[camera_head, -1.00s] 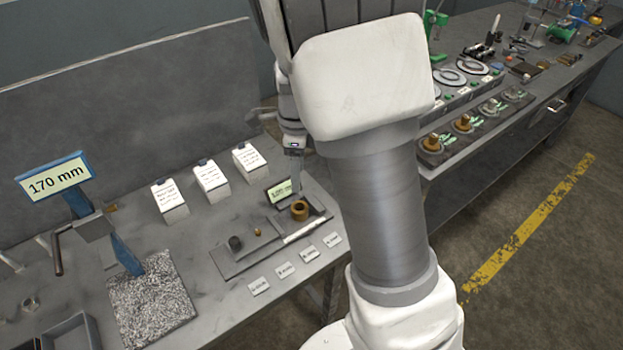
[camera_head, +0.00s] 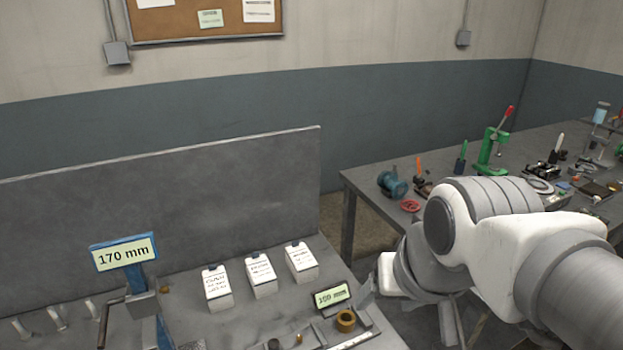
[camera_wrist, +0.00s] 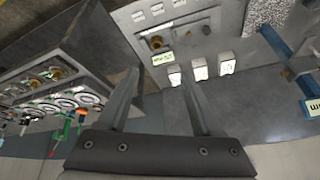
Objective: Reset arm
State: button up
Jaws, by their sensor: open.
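My gripper (camera_wrist: 155,80) shows in the wrist view as two long grey fingers set well apart, with nothing between them. It is open and clear of the benches. A brass ring (camera_head: 346,320) sits on the left bench beside a small green display (camera_head: 331,295); the ring also shows in the wrist view (camera_wrist: 156,42).
The left bench holds white labelled boxes (camera_head: 260,274) and a blue stand with a 170 mm sign (camera_head: 124,252). A grey panel (camera_head: 200,195) stands behind it. The right bench (camera_head: 365,188) carries a green press (camera_head: 490,155), a blue motor (camera_head: 391,184) and small parts.

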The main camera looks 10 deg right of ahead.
jog(key=shift+s+d+n, duration=0.1)
jog(key=shift+s+n, duration=0.55)
jog(key=shift+n, duration=0.05)
jog(key=shift+r, duration=0.15)
